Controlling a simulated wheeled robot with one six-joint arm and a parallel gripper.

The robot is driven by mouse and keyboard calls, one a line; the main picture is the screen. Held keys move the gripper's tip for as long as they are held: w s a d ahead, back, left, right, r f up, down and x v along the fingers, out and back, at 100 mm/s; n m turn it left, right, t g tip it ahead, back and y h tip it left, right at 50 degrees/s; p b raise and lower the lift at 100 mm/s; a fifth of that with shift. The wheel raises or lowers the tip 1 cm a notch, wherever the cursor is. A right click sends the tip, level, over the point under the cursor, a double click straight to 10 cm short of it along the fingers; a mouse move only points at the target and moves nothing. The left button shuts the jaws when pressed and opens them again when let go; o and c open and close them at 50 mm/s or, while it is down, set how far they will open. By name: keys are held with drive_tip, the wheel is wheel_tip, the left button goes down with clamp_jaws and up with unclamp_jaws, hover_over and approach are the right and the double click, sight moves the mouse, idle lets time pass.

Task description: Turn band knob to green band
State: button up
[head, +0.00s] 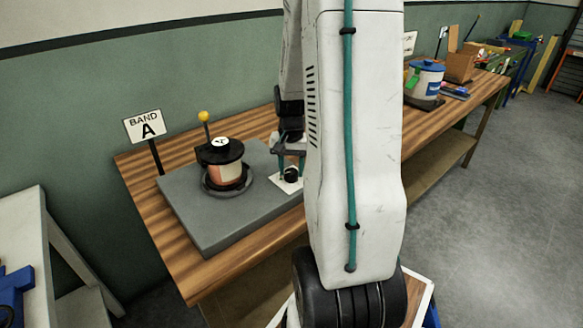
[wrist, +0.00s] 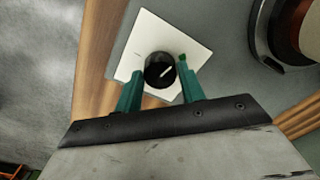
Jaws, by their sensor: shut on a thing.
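The band knob (wrist: 157,79) is round and black, with a white pointer line on its top, and sits on a white square plate (wrist: 145,32). In the wrist view the pointer slants toward the upper right. The knob also shows in the head view (head: 291,175), on its plate (head: 279,186). My gripper (wrist: 158,76) has green fingers, one on each side of the knob, and is shut on it. A spool (head: 224,174) with a black top and a reddish and cream band stands left of the knob. No green band shows on its visible side.
The spool and plate are on a grey slab (head: 205,225) on a wooden bench (head: 143,195). A "BAND A" sign (head: 143,127) and a yellow ball on a stick (head: 204,116) stand behind. A blue-lidded container (head: 426,80) is farther right. My arm hides the middle.

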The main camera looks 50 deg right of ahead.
sight(291, 172)
drive_tip(key=shift+m, duration=2.3)
drive_tip(key=o, duration=1)
wheel_tip(291, 172, up, 8)
drive_tip(key=shift+f, duration=0.1)
